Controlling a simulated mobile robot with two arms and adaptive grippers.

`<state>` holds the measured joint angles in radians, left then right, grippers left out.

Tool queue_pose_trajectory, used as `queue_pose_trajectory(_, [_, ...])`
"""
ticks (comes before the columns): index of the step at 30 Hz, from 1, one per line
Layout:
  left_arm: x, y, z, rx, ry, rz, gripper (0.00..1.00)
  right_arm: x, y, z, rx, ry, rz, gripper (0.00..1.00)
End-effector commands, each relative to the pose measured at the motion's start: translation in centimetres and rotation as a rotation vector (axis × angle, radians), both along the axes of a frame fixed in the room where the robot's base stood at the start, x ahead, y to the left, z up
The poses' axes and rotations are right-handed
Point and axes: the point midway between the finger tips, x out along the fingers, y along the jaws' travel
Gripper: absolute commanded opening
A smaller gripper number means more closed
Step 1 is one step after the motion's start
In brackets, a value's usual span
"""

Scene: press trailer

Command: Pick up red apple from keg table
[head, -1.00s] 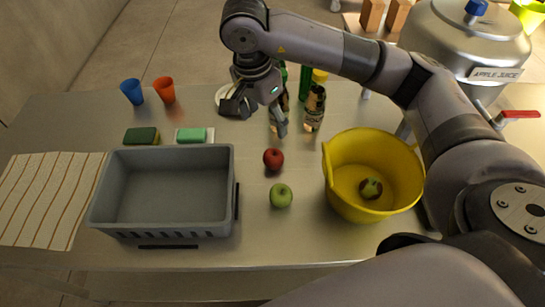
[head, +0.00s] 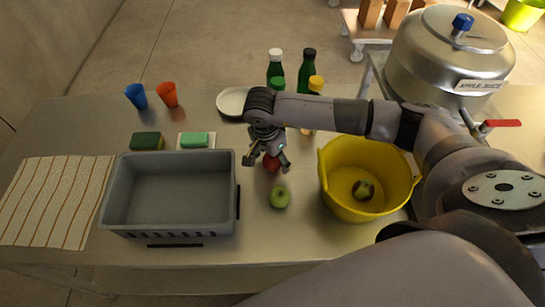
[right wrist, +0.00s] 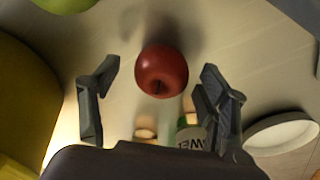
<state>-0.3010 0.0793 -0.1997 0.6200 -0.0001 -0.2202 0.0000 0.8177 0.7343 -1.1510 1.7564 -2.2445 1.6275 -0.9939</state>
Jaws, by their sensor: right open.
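The red apple (head: 271,163) stands on the metal keg table (head: 300,235), partly hidden by my right gripper in the head view. My right gripper (head: 267,164) is open above and around it. In the right wrist view the red apple (right wrist: 162,71) lies between and a little beyond the two spread fingertips of my right gripper (right wrist: 160,82). Neither finger visibly touches it. My left gripper is not in view.
A green apple (head: 280,197) is close in front. A yellow bucket (head: 350,206) holding a fruit is to the right, a grey bin (head: 170,228) to the left. Bottles (head: 308,70) and a white plate (head: 230,101) stand behind. The large metal keg (head: 420,65) is at right.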

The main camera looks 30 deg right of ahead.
Motion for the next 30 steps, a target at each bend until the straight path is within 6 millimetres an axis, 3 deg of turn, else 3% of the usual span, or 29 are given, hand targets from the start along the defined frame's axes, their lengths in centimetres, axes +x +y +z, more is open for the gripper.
queue_pose_trajectory(10, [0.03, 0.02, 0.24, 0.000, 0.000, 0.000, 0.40, 0.05, -0.14, -0.97, -0.001, -0.001, 0.000, 0.69])
queue_pose_trajectory(30, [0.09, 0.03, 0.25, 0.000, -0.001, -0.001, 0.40, 0.05, -0.14, -0.91, 0.000, 0.000, 0.000, 0.24])
